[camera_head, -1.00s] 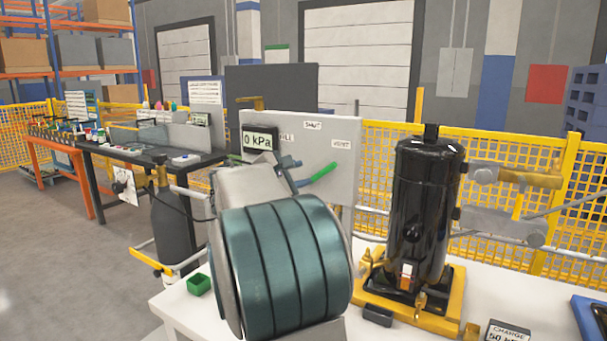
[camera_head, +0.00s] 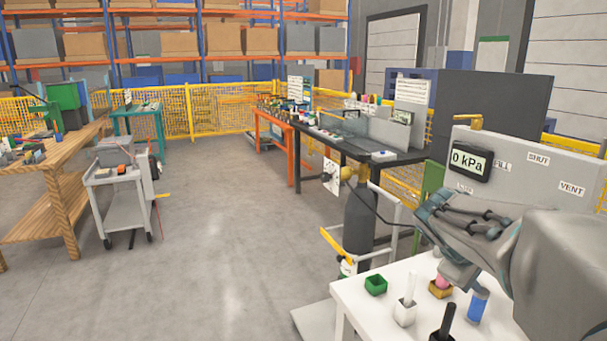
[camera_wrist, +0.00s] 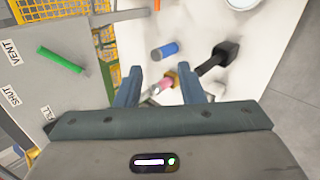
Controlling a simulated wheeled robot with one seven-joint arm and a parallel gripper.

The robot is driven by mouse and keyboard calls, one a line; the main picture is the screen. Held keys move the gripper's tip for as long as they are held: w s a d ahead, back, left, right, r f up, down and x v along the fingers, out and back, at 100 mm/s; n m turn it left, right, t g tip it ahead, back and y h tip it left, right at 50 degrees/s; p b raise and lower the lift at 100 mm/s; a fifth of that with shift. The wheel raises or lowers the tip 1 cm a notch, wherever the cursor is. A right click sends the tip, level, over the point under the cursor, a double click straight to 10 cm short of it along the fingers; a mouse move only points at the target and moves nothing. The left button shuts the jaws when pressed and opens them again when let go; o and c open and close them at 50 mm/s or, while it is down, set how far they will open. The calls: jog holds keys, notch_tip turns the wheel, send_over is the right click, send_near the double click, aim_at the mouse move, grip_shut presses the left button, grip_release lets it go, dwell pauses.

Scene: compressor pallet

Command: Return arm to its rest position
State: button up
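My gripper (camera_head: 458,278) is at the lower right of the head view, above the white table (camera_head: 378,292) and in front of the grey panel. My arm reaches in from the right edge. In the wrist view, the two fingers of my gripper (camera_wrist: 160,84) stand apart with nothing held between them. A pink-topped item (camera_wrist: 163,85) shows in the gap, apparently beyond the fingers. In the head view, the pink item (camera_head: 441,282) is at a small yellow cup (camera_head: 440,292) on the table.
The grey panel (camera_head: 530,178) with a 0 kPa gauge (camera_head: 470,161) stands close behind my gripper. Open floor lies left.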

jog(key=s+a+f+m+y+p, duration=0.2)
jog(key=s+a+m+y+p, duration=0.3)
jog(key=s+a, duration=0.9)
jog(key=a+y+p, duration=0.2)
jog(key=a+y, duration=0.1)
jog(key=a, duration=0.1)
jog(key=shift+s+a+m+g, duration=0.2)
jog(key=shift+s+m+g, duration=0.1)
jog(key=shift+m, duration=0.1)
jog(key=shift+o, duration=0.3)
jog(key=shift+a, duration=0.1)
dwell(3.0)
